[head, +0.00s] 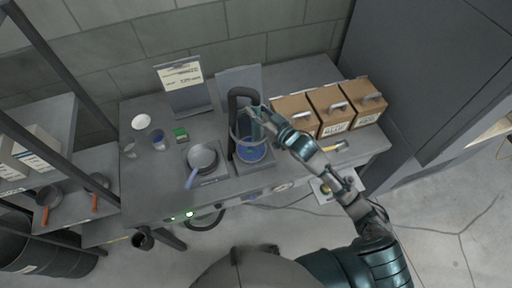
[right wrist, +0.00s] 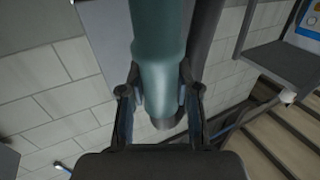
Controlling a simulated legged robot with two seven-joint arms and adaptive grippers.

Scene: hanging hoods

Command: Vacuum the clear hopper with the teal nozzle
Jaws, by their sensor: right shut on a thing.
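The clear hopper (head: 236,142) stands upright on the bench, with blue material (head: 250,153) showing low inside it. My right gripper (head: 264,117) is at the hopper's upper right side. In the right wrist view my right gripper (right wrist: 160,88) is shut on the teal nozzle (right wrist: 158,45), with one finger on each side of it. A dark hose (head: 240,93) loops up behind the hopper. The nozzle's tip is hard to make out in the head view, so I cannot tell how far inside the hopper it is. My left gripper is not in view.
A pan (head: 203,157) with a blue handle sits left of the hopper. A green block (head: 180,133), a blue cup (head: 158,139) and a white bowl (head: 142,121) stand further left. Cardboard boxes (head: 330,106) line the right. A shelf rack (head: 82,160) stands at the far left.

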